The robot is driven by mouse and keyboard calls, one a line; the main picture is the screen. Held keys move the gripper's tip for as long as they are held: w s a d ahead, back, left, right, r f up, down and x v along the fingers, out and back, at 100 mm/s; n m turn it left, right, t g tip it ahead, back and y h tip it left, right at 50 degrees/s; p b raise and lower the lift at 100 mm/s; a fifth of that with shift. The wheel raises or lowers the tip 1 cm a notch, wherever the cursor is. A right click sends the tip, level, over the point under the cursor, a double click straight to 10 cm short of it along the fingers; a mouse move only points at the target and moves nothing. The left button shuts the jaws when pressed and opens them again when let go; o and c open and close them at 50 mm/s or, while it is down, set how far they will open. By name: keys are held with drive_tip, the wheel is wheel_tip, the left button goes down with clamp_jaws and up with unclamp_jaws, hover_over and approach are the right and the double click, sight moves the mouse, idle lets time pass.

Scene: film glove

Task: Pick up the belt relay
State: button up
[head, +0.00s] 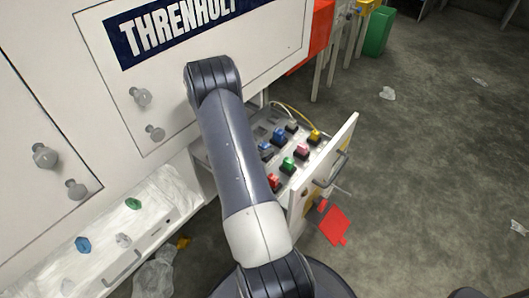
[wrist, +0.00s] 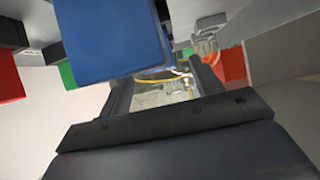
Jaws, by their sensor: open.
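An open drawer (head: 345,150) holds several coloured blocks that look like relays: blue (head: 279,134), another blue (head: 265,149), green (head: 288,164), red (head: 273,181), pink (head: 303,149) and yellow (head: 315,135). No label is readable, so I cannot tell which is the belt relay. In the wrist view, a large blue block (wrist: 110,38) is close to the camera, beside my open gripper (wrist: 162,88). Nothing shows held between the fingers. The head view does not show my gripper; my arm hides part of the drawer.
A white cabinet (head: 60,40) with knobs stands behind the drawer. A lower open tray (head: 150,215) holds a few coloured pieces. A red tag (head: 334,225) is by the drawer front. Yellow cable (head: 292,108) runs at the drawer's back. Floor at right is mostly clear.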

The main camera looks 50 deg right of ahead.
sight(264, 145)
drive_tip(key=x, duration=0.3)
drive_tip(key=shift+s+d+f, duration=0.1)
drive_tip(key=shift+f, duration=0.05)
drive_tip(key=shift+c, duration=0.2)
drive_tip(key=c, duration=1.1)
